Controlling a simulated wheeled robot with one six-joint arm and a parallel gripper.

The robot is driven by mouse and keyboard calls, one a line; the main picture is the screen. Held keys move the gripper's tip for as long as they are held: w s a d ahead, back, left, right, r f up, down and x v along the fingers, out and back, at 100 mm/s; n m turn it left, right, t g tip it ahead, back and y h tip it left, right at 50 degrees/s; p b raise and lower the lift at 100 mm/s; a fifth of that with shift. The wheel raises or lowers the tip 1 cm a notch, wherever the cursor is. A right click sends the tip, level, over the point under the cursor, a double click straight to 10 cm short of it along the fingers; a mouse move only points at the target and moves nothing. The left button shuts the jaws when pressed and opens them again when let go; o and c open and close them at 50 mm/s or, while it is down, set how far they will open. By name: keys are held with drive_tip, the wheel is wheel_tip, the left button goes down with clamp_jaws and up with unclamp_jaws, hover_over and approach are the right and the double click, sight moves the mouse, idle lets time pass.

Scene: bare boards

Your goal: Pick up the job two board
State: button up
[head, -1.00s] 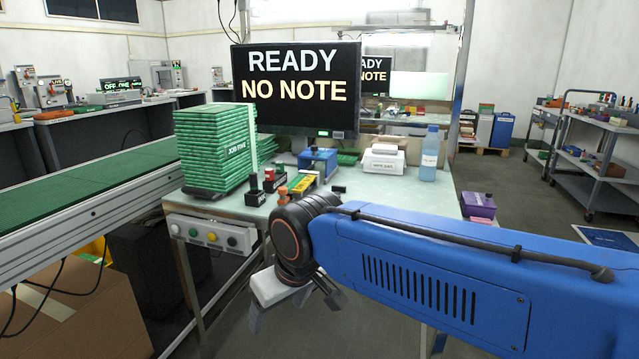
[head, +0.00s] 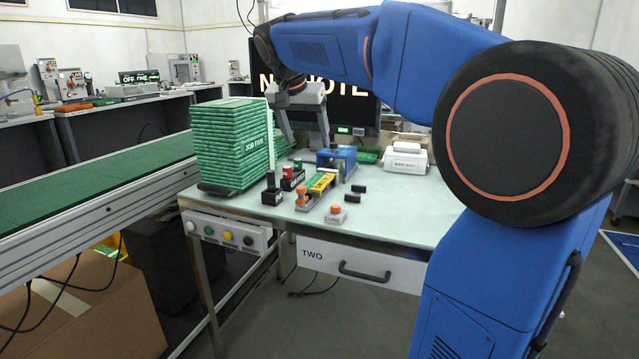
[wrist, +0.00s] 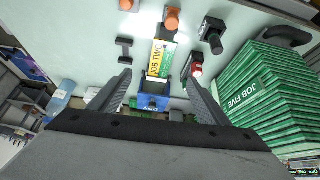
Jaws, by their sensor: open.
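The job two board, a narrow yellow and green strip (head: 321,182), lies on the bench between an orange-knobbed piece and a blue block (head: 337,160). In the wrist view the board (wrist: 160,58) shows its "JOB TWO" lettering, with its lower end at the blue block (wrist: 153,101). My gripper (head: 306,138) points down above the back of the bench, open and empty. In the wrist view its fingers (wrist: 157,80) stand apart on either side of the blue block and the board's near end, not visibly touching either.
A tall green stack marked JOB FIVE (head: 232,145) stands left of the board. Black and red-knobbed pieces (head: 291,178) are close on its left, small black pieces (head: 354,193) on its right. The bench's front right (head: 410,212) is clear.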

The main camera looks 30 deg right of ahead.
drive_tip(key=w, duration=0.2)
approach(319, 181)
drive_tip(key=shift+w+d+f+m, duration=0.35)
drive_tip(key=shift+w+f, duration=0.2)
drive_tip(key=shift+f, duration=0.15)
drive_tip(key=shift+x, duration=2.6)
drive_tip(key=shift+s, duration=0.1)
drive_tip(key=shift+f, duration=0.25)
drive_tip(key=shift+c, duration=0.3)
drive_tip(key=c, duration=1.1)
drive_tip(key=shift+r, duration=0.1)
